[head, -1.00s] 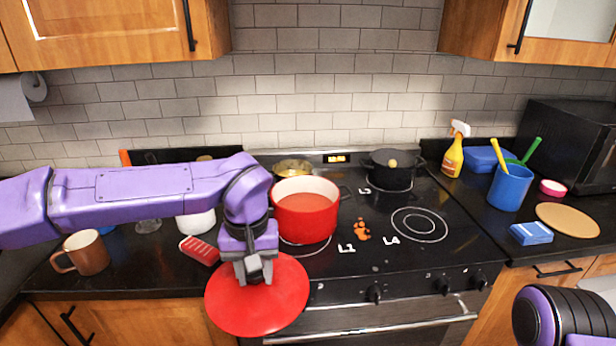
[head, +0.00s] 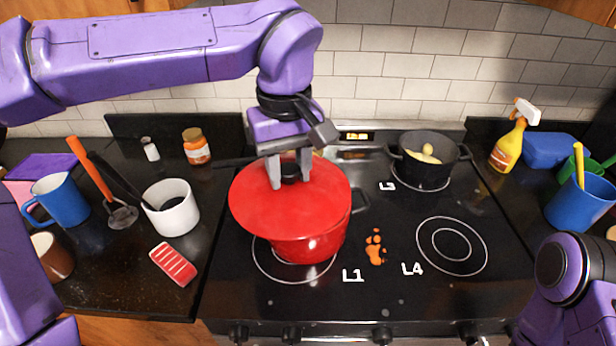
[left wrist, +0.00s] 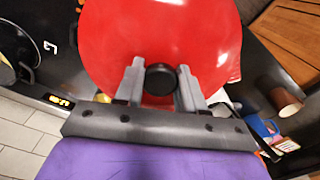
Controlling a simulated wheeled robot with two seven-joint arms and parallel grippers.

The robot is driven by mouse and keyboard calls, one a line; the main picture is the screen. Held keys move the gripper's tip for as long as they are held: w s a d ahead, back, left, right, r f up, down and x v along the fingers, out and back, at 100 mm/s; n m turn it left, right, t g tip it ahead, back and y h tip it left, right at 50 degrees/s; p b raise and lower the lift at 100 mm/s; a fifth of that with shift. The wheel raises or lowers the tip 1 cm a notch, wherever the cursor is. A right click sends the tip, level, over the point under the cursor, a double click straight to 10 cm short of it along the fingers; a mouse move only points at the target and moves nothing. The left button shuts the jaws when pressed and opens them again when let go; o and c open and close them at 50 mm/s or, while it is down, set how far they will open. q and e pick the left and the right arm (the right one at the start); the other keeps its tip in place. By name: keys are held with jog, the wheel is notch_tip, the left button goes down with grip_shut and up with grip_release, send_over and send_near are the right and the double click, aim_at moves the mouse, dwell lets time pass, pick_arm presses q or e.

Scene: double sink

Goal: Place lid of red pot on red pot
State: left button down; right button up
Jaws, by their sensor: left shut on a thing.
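The red lid (head: 255,205) is over the red pot (head: 312,246) on the left front burner, and hides the pot's opening. The lid reaches past the pot on the left, so it looks off-centre. I cannot tell whether it touches the rim. My left gripper (head: 290,182) points down and is shut on the lid's black knob. In the left wrist view, the fingers stand on both sides of the knob (left wrist: 160,80), with the red lid (left wrist: 160,30) beyond them. My right gripper is out of view; only part of that arm shows at lower right.
A black pot (head: 425,165) with yellow food stands on the back right burner. Orange pieces (head: 375,246) lie right of the red pot. The front right burner (head: 452,246) is clear.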

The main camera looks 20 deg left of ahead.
pick_arm(q)
jog(key=w+f, duration=0.2)
jog(key=w+f+p, duration=0.1)
jog(key=w+f, duration=0.1)
jog(key=w, duration=0.1)
jog(key=w+f, duration=0.2)
jog(key=w, duration=0.1)
jog(key=shift+w+a+f+p, duration=0.15)
jog(key=shift+w+p, duration=0.1)
jog(key=shift+p, duration=0.15)
jog(key=f, duration=0.2)
jog(key=w+f, duration=0.1)
jog(key=f, duration=0.1)
jog(key=shift+f+p, duration=0.3)
jog(key=c, duration=0.7)
grip_release()
jog(key=shift+f, duration=0.1)
notch_tip(320, 180, up, 12)
jog(key=shift+r+b, duration=0.1)
jog(key=shift+b, duration=0.3)
